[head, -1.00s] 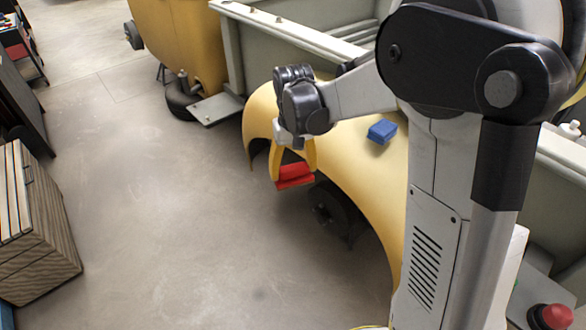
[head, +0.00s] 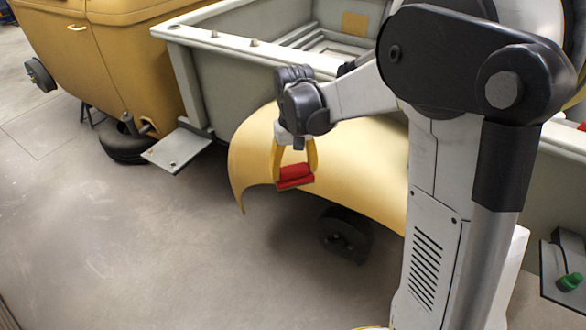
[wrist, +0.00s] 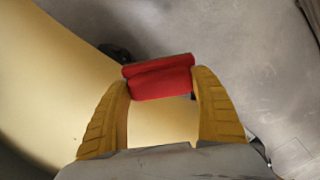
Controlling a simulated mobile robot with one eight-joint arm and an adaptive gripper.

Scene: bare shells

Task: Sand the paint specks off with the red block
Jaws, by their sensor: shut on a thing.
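My gripper (head: 294,172) is shut on the red block (head: 295,178), which is held between its two yellow fingers. In the head view the block appears in front of the curved yellow fender (head: 250,150); I cannot tell a touch there. In the wrist view the red block (wrist: 158,80) spans the fingertips, and a smooth yellow panel (wrist: 45,75) fills the left side and shows below the block. Paint specks cannot be made out in either view.
A grey truck bed (head: 225,60) stands behind the fender. A yellow cab body (head: 115,75) is at the upper left, with a grey step plate (head: 180,150) beside it. A dark wheel hub (head: 345,235) is under the fender. The concrete floor (head: 130,240) at lower left is open.

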